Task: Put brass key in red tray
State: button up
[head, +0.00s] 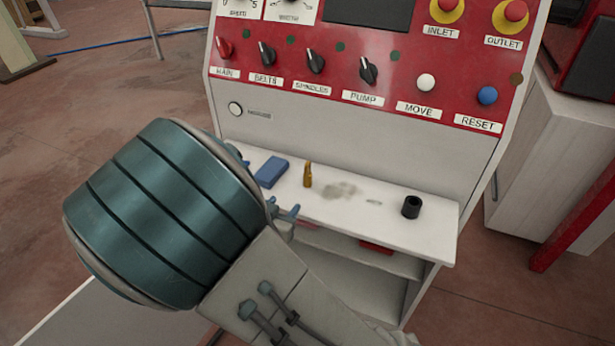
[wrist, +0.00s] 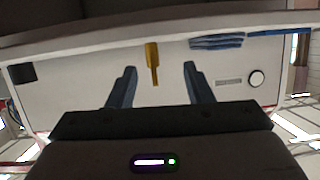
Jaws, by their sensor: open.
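The brass key (head: 308,175) stands out as a small gold piece on the white ledge (head: 432,238) of the machine, right of a blue block. In the wrist view the brass key (wrist: 152,60) shows between and a little beyond the fingertips, touching neither finger. My gripper (wrist: 160,68) is open and empty. In the head view my arm hides most of the gripper; only a bluish finger part shows by the ledge. A red piece (head: 376,248), possibly the red tray, shows partly on the shelf below the ledge; the ledge hides most of it.
The blue block (head: 271,172) lies close left of the key. A black cylinder (head: 411,207) stands near the ledge's right end. The control panel (head: 390,65) with knobs and buttons rises behind. The ledge between key and cylinder is free except for stains.

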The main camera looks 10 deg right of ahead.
aim_at(306, 179)
jog(key=shift+t+h, duration=0.4)
jog(key=shift+h, duration=0.4)
jog(key=x, duration=0.5)
jog(key=d+r+x, duration=0.1)
jog(key=x, duration=0.1)
jog(key=shift+w+d, duration=0.15)
jog(key=shift+d, duration=0.05)
jog(key=shift+w+d, duration=0.4)
jog(key=shift+w, duration=0.05)
jog(key=p+x, duration=0.1)
jog(key=x, duration=0.3)
jog(key=shift+w, duration=0.1)
grip_shut()
